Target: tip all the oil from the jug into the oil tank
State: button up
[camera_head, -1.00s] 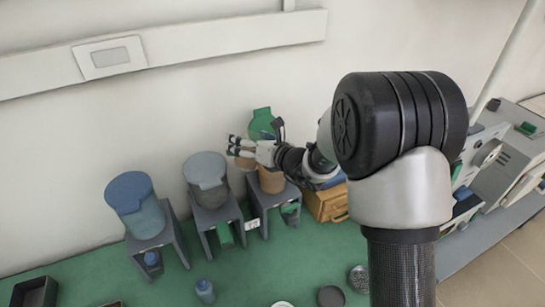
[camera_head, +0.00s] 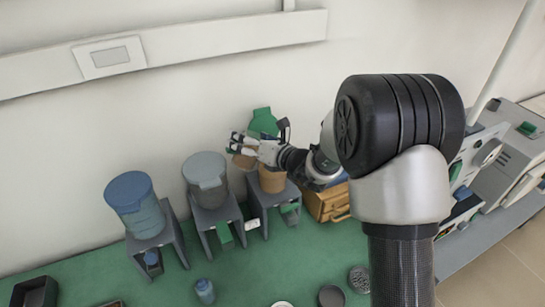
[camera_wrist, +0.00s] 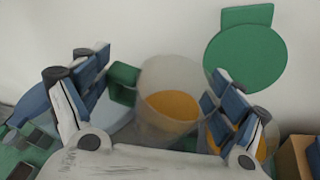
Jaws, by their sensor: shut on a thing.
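The jug (camera_wrist: 165,105) is a clear cup with a green handle (camera_wrist: 123,85) and orange oil (camera_wrist: 172,104) inside. My gripper (camera_head: 238,143) is shut on it, with a finger on each side in the wrist view. In the head view, the jug (camera_head: 244,160) is partly hidden by the fingers and held at the upper left of an orange-tan tank (camera_head: 271,180), which I take as the oil tank. Its green lid (camera_head: 264,122) stands open against the wall. In the wrist view, the lid (camera_wrist: 245,55) is behind the jug, and the tank (camera_wrist: 262,148) is partly hidden by the right finger.
A grey-lidded tank (camera_head: 206,182) and a blue-lidded tank (camera_head: 136,205) stand on grey stands to the left. A wooden box (camera_head: 325,205) is right of the oil tank. A small blue bottle (camera_head: 205,291) and dark dishes (camera_head: 331,296) are on the green bench. Furnaces (camera_head: 500,150) are at right.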

jog(key=shift+w+d, duration=0.1)
jog(key=shift+d, duration=0.05)
dwell(0.3)
jog(key=shift+m+y, duration=0.3)
jog(key=shift+m, duration=0.2)
jog(key=shift+d, duration=0.1)
jog(key=shift+w+d+m, duration=0.1)
jog(key=shift+m, duration=0.2)
jog(key=shift+d+f+m+y, duration=0.1)
jog(key=shift+d+m+y, duration=0.05)
jog(key=shift+m+y, duration=0.15)
jog(key=shift+b, duration=0.3)
